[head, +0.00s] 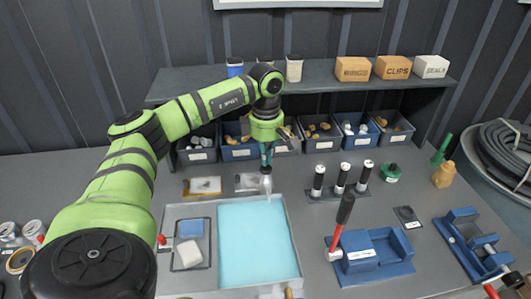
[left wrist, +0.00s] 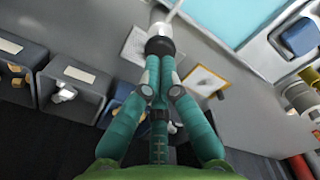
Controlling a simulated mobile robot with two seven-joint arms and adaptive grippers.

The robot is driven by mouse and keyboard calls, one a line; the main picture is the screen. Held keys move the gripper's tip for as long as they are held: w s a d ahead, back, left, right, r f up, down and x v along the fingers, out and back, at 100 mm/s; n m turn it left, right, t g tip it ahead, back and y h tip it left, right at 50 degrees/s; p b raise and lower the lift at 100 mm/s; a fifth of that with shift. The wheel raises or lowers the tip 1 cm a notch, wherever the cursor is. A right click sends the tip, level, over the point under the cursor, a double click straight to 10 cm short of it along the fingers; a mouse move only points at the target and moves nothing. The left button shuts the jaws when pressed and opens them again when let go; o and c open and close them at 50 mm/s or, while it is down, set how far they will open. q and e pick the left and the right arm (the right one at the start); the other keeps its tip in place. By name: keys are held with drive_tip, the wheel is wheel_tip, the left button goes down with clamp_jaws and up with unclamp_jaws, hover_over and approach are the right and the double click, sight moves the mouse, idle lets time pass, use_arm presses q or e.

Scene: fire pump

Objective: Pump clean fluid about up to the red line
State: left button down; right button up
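My left gripper (head: 266,167) has its teal fingers drawn together at a dark collar, above the back edge of the tray. A pale, narrow nozzle-like piece (head: 267,186) points down from the fingertips. In the left wrist view the fingers (left wrist: 158,62) close on this dark-collared piece (left wrist: 160,42), with a pale thin end beyond it. A tray (head: 290,225) holds a light-blue sheet or pool (head: 255,243). A black-handled lever or tool with a red lower part (head: 344,212) leans by a blue fixture (head: 375,255). I cannot make out a red fill line. My right gripper is not in view.
Blue and grey bins (head: 322,143) line the back under a shelf (head: 315,78) with labelled boxes (head: 353,69). Several black-and-white cylinders (head: 341,178) stand right of the gripper. Another blue fixture (head: 462,237) is at right. Grey bench between the fixtures is partly clear.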

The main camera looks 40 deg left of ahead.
use_arm(q)
wheel_tip(320, 180, up, 6)
drive_tip(key=p, duration=0.4)
drive_tip(key=shift+r+p, duration=0.25)
drive_tip(key=shift+p, duration=0.1)
